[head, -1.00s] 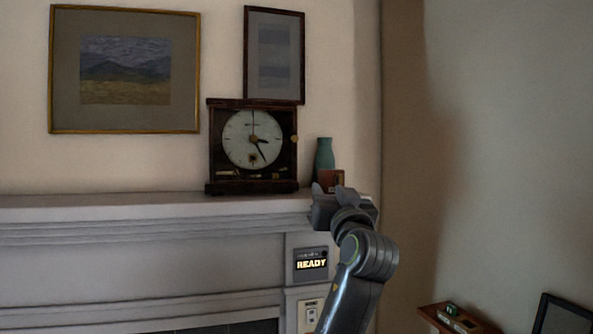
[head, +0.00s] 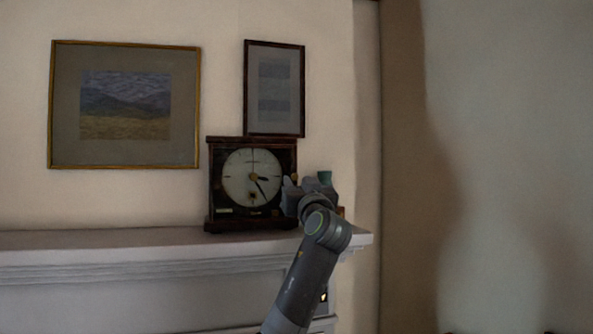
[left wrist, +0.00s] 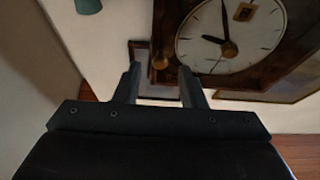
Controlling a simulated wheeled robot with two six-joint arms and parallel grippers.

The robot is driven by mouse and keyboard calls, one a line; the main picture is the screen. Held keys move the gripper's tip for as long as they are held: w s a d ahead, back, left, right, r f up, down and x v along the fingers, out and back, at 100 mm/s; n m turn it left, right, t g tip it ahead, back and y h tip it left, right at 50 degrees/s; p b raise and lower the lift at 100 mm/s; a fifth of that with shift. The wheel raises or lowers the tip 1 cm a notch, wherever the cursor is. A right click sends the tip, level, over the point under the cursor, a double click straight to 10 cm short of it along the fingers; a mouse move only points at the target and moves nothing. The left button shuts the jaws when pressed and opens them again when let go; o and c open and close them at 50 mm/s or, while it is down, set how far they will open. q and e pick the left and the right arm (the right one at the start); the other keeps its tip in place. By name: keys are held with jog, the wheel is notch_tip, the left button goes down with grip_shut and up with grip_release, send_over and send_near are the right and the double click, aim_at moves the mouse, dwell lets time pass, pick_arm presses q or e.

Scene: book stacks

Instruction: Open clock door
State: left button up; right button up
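The clock (head: 228,195) is a dark wooden box with a white round dial (head: 240,180), standing upright on the mantel. Its door looks shut. In the left wrist view the clock (left wrist: 278,62) appears turned over, with a round brass knob (left wrist: 160,61) at its edge. My left gripper (head: 291,184) is at the clock's right edge, by the knob. In the left wrist view its two fingers (left wrist: 159,72) are apart, with the knob showing between or just beyond the tips. I cannot tell whether they touch it. My right gripper is not in view.
The mantel shelf (head: 120,240) runs under the clock. Two framed pictures hang above, a landscape (head: 124,105) and a narrow one (head: 274,90). The mantel left of the clock is clear.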

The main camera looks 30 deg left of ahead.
pick_arm(q)
jog(key=shift+p+x, duration=0.35)
jog(key=shift+x, duration=1)
grip_shut()
